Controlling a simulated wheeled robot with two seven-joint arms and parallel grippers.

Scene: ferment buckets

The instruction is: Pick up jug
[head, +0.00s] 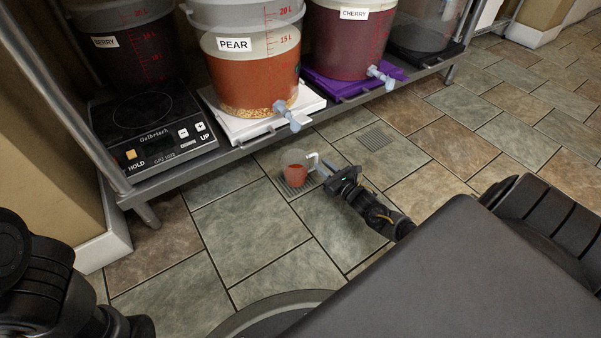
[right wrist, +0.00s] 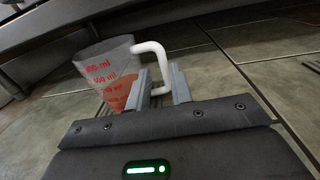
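The jug (head: 293,172) is a small clear measuring jug with red millilitre marks, a white handle and orange-red liquid in it. It stands upright at a floor grate in front of the shelf in the head view. My right gripper (head: 323,171) reaches it from the right, at the handle side. In the right wrist view the jug (right wrist: 107,75) is ahead, and my right gripper (right wrist: 160,72) has its two fingers apart on either side of the white handle, with a gap visible. My left gripper is out of view.
Another floor grate (head: 376,138) lies to the right. The tiled floor around is clear.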

